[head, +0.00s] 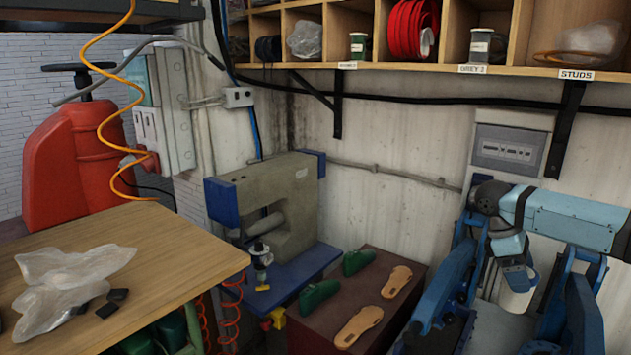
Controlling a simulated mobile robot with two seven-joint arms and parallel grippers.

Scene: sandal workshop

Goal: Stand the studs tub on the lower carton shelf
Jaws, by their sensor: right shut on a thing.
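My right arm comes in from the right. Its gripper (516,274) points down and is shut on a small pale tub (518,299), which hangs upright in front of the wall, between blue machine parts. The tub's label, if any, cannot be read, and its upper part is hidden by the fingers. My left gripper is out of view. A wooden rack (520,72) runs along the top wall. Its rightmost visible compartment, over the STUDS label (576,75), holds a clear plastic bag (592,38). I cannot make out a lower carton shelf.
Blue machine parts (440,295) stand close on both sides of the tub. A dark red bench (385,262) bears green and tan shoe pieces. A wooden table (165,240) with plastic bags is at left.

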